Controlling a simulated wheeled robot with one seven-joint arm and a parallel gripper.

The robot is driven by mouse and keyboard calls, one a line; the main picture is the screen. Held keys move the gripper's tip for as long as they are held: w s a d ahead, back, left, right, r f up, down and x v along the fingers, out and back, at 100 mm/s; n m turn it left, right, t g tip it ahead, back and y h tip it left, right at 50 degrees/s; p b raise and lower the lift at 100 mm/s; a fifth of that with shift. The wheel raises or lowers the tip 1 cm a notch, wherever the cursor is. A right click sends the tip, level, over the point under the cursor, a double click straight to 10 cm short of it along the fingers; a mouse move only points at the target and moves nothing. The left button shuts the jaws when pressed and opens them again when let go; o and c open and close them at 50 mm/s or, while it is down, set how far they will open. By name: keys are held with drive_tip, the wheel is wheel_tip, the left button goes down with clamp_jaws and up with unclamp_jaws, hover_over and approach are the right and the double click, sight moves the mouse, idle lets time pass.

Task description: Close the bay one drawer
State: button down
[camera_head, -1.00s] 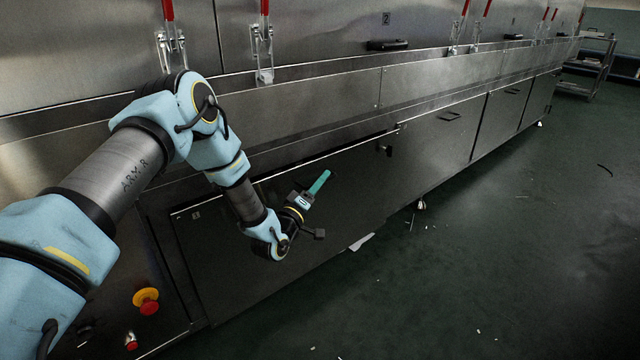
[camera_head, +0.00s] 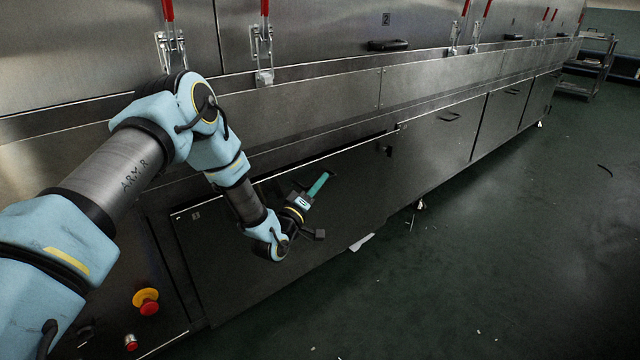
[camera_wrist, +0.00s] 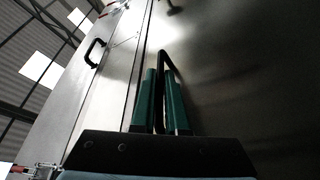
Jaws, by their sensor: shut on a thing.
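The bay one drawer (camera_head: 240,270) has a dark metal front low on the machine, with a small number plate at its upper left. Its top edge appears to stand a little out from the frame, with a dark strip behind it. My gripper (camera_head: 322,181) is at the upper middle of this front, its green fingers pointing up and right. In the wrist view, my gripper (camera_wrist: 159,85) has its two green fingers shut around a thin black handle (camera_wrist: 162,55). In the head view the fingers hide most of this handle.
A red and yellow stop button (camera_head: 146,301) is left of the drawer. Another front with a handle (camera_head: 449,117) lies to the right. Red-handled clamps (camera_head: 262,45) stand above. The floor (camera_head: 500,250) is mostly clear, with small scraps and a wheeled rack (camera_head: 590,70) far right.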

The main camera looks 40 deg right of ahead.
sight(305, 182)
idle(0.7)
drive_tip(key=w+b, duration=0.1)
drive_tip(key=w, duration=0.3)
drive_tip(key=shift+w+d+f, duration=0.1)
drive_tip(key=shift+w, duration=0.2)
drive_tip(key=c, duration=0.9)
unclamp_jaws()
drive_tip(key=p+v, duration=0.1)
drive_tip(key=v, duration=0.9)
drive_tip(key=shift+s+a, duration=0.25)
drive_tip(key=shift+a, duration=0.1)
drive_tip(key=shift+d, duration=0.1)
